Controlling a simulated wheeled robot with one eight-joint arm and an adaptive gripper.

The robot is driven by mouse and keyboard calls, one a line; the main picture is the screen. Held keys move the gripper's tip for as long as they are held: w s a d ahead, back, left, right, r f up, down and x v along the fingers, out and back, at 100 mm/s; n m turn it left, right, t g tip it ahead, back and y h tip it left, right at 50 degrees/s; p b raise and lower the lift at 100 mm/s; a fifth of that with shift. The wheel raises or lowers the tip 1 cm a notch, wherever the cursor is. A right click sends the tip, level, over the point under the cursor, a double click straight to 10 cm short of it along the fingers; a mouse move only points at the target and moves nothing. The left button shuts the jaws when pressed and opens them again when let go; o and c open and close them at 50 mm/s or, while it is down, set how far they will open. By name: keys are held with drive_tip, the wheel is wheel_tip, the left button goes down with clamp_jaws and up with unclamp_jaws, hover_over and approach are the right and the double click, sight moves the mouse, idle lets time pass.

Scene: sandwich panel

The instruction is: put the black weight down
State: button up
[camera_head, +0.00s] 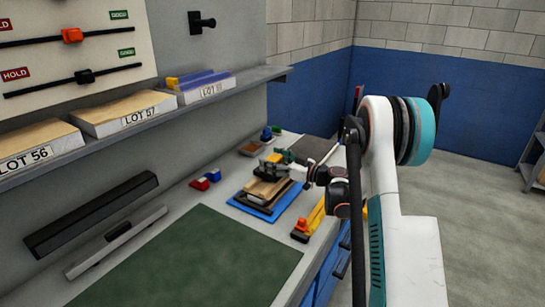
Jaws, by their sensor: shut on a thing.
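My gripper (279,169) reaches in from the right over a small stack on the bench. It is shut on a dark thing, which I take to be the black weight (267,169); it is small and partly hidden by the fingers. Below it lie light wooden pieces (262,188) on a dark plate, on a blue mat (250,208). I cannot tell whether the weight touches the wood or hangs just above it.
A green mat (200,262) covers the near bench. A wall shelf (150,118) holds labelled boards. Black and grey bars (92,213) run along the bench's back.

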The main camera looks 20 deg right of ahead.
drive_tip(key=shift+f, duration=0.25)
drive_tip(key=o, duration=1.8)
drive_tip(key=shift+f, duration=0.1)
drive_tip(key=shift+o, duration=1.3)
